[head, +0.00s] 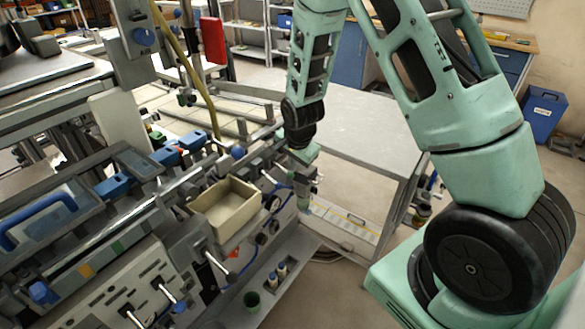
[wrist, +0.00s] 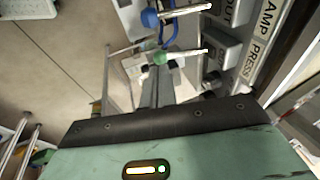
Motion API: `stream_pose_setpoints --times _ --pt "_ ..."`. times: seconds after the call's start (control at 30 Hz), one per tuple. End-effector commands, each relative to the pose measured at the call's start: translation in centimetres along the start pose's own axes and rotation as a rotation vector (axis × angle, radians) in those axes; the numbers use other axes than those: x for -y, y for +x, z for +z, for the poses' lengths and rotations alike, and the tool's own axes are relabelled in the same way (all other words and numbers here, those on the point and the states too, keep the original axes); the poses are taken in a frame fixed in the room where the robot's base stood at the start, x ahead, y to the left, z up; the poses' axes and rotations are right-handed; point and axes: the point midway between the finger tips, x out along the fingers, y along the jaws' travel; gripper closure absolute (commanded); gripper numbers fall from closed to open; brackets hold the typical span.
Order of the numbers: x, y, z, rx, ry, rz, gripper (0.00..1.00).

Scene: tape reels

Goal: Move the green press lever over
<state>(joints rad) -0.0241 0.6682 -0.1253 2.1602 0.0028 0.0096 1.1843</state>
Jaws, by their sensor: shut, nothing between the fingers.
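The green press lever shows in the wrist view as a small green knob (wrist: 160,57) on a metal rod that runs to the right towards a grey housing. My gripper (wrist: 156,78) is shut and empty. Its grey fingertips are right at the green knob in the picture; I cannot tell whether they touch it. In the head view my gripper (head: 305,196) points down beside the machine's right end, and I cannot make out the green lever there.
A blue knob (wrist: 150,18) on a similar rod sits just beyond the green one. A label panel (wrist: 262,42) reads "PRESS". In the head view, a beige bin (head: 225,208) stands left of my gripper, and a grey table (head: 365,125) lies behind it.

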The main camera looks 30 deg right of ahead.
Motion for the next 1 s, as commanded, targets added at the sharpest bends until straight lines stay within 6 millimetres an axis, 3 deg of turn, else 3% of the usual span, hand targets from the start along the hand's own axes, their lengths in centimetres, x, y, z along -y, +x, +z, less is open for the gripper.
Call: stream_pose_setpoints --times 0.6,1.0 --pt "0.6 -1.8 -0.3 0.0 -0.003 0.005 1.0" --pt "0.7 -2.0 -0.4 0.0 -0.003 0.005 1.0"
